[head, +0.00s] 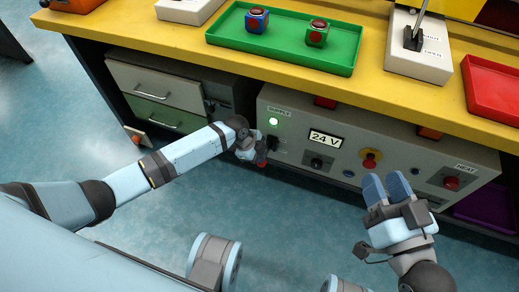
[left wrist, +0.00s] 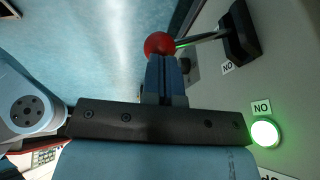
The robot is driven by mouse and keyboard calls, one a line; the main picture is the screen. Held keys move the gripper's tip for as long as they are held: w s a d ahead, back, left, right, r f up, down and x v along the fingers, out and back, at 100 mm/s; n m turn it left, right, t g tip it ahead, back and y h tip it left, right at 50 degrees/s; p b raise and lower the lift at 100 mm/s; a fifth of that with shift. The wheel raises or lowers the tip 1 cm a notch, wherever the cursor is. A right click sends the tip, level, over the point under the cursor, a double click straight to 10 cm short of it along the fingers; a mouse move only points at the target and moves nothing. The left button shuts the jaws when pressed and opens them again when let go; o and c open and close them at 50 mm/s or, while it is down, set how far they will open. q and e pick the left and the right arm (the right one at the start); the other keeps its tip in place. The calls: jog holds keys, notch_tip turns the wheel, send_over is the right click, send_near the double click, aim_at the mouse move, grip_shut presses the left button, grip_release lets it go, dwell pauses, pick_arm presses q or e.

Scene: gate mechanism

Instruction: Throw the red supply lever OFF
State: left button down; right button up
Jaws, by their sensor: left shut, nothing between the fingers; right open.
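The supply lever has a red ball knob (left wrist: 159,44) on a thin rod, which runs to a black bracket (left wrist: 238,35) on the panel. In the head view the knob (head: 262,163) shows low beside my left gripper (head: 255,155), and much of the lever is hidden by it. My left gripper's fingers (left wrist: 166,78) are shut and empty, with their tips right at the ball; I cannot tell if they touch it. The green lamp (head: 273,122) under the SUPPLY label is lit. My right gripper (head: 388,188) is open in front of the panel's right part.
A drawer unit (head: 150,85) stands left. Floor before the panel is free.

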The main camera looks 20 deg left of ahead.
pick_arm(q)
notch_tip(320, 180, down, 11)
jog(key=s+m+t+b, duration=0.1)
jog(key=t+b, duration=0.1)
jog(key=t, duration=0.5)
jog(key=shift+s+r+m+t+h, duration=0.2)
jog(key=shift+s+m+t+h, duration=0.1)
jog(key=shift+s+m, duration=0.1)
pick_arm(e)
jog(key=shift+a+f+g, duration=0.15)
jog(key=shift+f+g, duration=0.55)
jog(key=shift+f, duration=1.05)
jog(key=shift+r, duration=0.1)
